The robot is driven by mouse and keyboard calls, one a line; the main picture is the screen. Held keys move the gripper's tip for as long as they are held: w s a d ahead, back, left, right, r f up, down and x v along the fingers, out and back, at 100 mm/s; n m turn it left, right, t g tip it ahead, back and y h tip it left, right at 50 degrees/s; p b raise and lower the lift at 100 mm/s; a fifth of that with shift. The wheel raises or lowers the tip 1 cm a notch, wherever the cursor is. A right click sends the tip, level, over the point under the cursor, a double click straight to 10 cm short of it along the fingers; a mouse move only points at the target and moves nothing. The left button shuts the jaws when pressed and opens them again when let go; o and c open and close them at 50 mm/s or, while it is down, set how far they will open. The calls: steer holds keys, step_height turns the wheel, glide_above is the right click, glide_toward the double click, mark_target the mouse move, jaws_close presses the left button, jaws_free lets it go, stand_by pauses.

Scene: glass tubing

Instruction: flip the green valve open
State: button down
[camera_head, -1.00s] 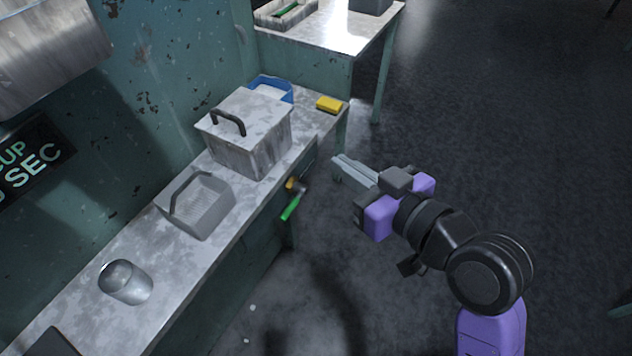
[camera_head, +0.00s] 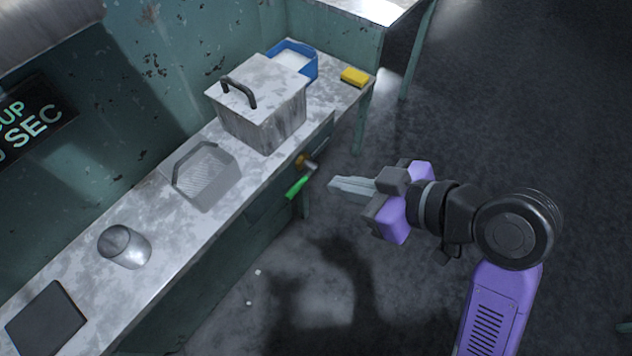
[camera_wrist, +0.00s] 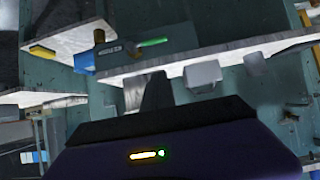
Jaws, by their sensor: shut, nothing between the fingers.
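The green valve handle (camera_head: 297,187) sticks out from the front side of the counter and slants down to the left in the head view. Its brass-coloured body (camera_head: 304,161) sits just above it, under the counter edge. My gripper (camera_head: 333,187) is shut and empty. Its fingertips point left, a short way right of the green handle, with a visible gap in the picture; the depth between them is hard to judge. In the wrist view a green bar (camera_wrist: 152,42) shows above my dark fingers (camera_wrist: 155,94).
The metal counter (camera_head: 192,245) holds a lidded box (camera_head: 262,110), a grey basket (camera_head: 205,178), a metal cup (camera_head: 124,247), a dark flat slab (camera_head: 45,318), a blue bin (camera_head: 312,68) and a yellow sponge (camera_head: 354,77). The floor to the right is open.

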steer(key=s+d+f+x, duration=0.1)
steer(key=f+x, duration=0.1)
steer(key=x, duration=1)
steer(key=shift+w+f, duration=0.15)
steer(key=shift+f, duration=0.1)
